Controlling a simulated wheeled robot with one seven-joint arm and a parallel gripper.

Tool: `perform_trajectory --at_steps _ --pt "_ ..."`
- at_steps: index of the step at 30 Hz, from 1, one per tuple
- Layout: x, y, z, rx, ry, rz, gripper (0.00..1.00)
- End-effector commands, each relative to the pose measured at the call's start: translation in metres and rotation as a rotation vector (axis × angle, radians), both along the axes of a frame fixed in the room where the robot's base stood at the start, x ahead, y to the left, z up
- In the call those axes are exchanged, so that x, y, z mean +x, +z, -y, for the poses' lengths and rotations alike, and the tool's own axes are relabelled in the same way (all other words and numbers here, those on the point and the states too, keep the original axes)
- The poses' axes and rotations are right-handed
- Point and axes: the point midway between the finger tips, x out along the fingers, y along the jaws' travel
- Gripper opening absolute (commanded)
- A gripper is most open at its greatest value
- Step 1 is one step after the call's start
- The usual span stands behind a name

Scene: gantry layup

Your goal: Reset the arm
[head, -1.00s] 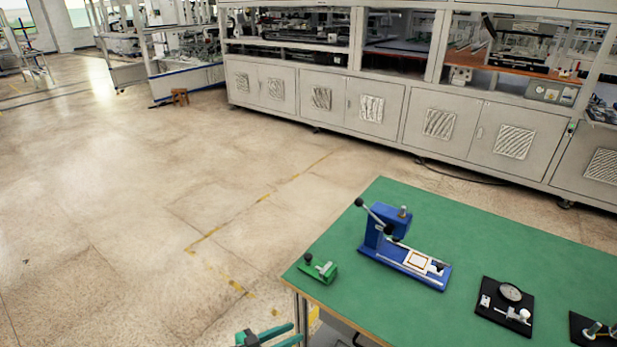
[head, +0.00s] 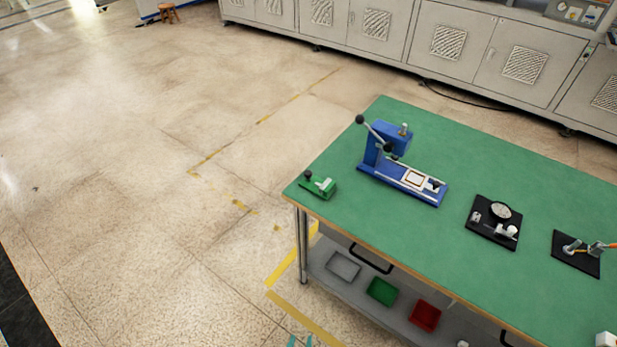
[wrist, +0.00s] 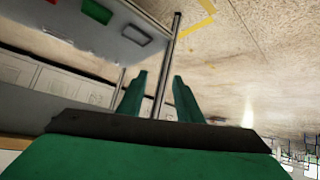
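My gripper (wrist: 160,77) shows in the wrist view with its two green fingers apart and nothing between them. A metal table leg (wrist: 166,70) stands in the background behind the gap. In the head view only teal fingertips (head: 300,341) show at the bottom edge, left of and below the green-topped table (head: 480,155). The rest of my arm is out of that view.
On the table stand a blue lever press (head: 385,150), a small green fixture (head: 318,186) and black-based gauges (head: 492,225). Grey, green and red trays (head: 382,291) lie on the lower shelf. Open floor (head: 110,180) lies to the left; grey cabinets (head: 445,45) line the back.

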Motion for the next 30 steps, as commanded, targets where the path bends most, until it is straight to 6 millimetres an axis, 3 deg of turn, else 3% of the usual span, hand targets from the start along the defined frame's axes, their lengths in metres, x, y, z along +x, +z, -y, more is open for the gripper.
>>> perform_trajectory --at_steps 3,9,15,21,25,30 --pt "-0.035 0.025 0.000 0.043 0.046 0.040 0.32" --pt "-0.078 0.086 -0.001 0.095 0.101 0.149 0.32" --pt "-0.113 0.165 0.006 0.114 0.112 0.285 0.32" --pt "-0.135 0.236 0.017 0.101 0.095 0.407 0.32" --pt "-0.141 0.263 0.023 0.090 0.082 0.453 0.32" --pt "-0.142 0.272 0.025 0.086 0.077 0.468 0.32"
